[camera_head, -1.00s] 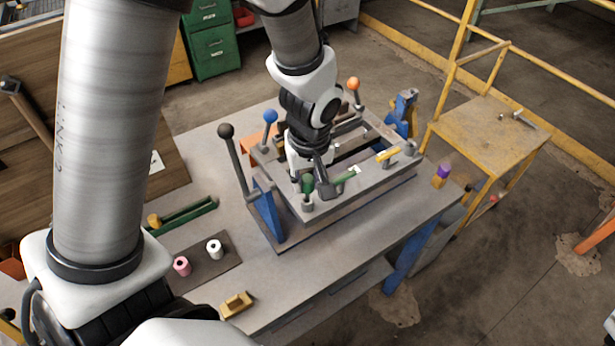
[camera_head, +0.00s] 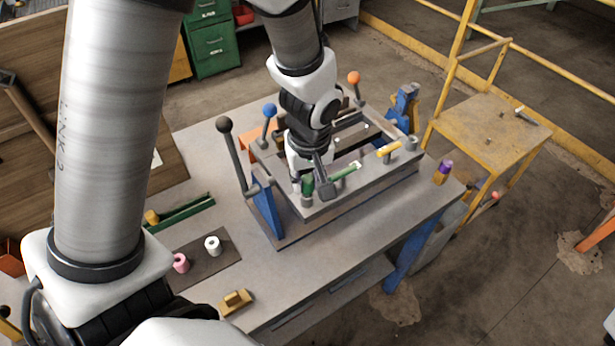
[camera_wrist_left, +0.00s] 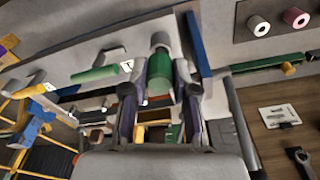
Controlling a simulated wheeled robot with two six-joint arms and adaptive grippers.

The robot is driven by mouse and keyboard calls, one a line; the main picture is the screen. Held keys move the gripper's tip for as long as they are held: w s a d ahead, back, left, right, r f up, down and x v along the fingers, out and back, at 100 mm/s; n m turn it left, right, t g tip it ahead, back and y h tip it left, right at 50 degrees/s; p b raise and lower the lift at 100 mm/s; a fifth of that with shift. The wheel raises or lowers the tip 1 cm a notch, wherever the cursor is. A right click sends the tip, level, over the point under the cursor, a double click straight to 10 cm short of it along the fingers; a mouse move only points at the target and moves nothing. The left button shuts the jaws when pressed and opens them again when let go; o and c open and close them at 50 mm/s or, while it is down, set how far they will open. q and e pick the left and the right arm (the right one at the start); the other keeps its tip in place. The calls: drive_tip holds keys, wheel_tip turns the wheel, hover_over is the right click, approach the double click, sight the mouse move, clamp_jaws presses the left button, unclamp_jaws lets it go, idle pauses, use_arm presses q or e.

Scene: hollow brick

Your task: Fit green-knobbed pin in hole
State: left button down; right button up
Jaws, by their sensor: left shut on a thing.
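The green-knobbed pin (camera_head: 308,186) is between the fingers of my left gripper (camera_head: 306,181), over the near corner of the grey frame. In the left wrist view, its green knob (camera_wrist_left: 160,73) is clasped between the two fingers (camera_wrist_left: 158,85). A grey round socket (camera_head: 306,200) stands directly below the knob; it also shows in the wrist view (camera_wrist_left: 160,40). The pin's shank is not visible, and I cannot tell how deep it sits in the hole. My right gripper is not in view.
White (camera_head: 212,245) and pink (camera_head: 181,263) rollers sit on a dark mat.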

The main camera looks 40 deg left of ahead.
use_arm(q)
drive_tip(key=shift+f+b, duration=0.7)
drive_tip(key=shift+f, duration=0.2)
drive_tip(key=c, duration=0.8)
unclamp_jaws()
drive_tip(key=shift+r, duration=0.2)
drive_tip(key=r, duration=0.4)
drive_tip(key=s+r, duration=0.1)
drive_tip(key=r, duration=0.2)
drive_tip(key=shift+d+r, duration=0.1)
drive_tip(key=shift+d, duration=0.25)
drive_tip(key=shift+w, duration=0.15)
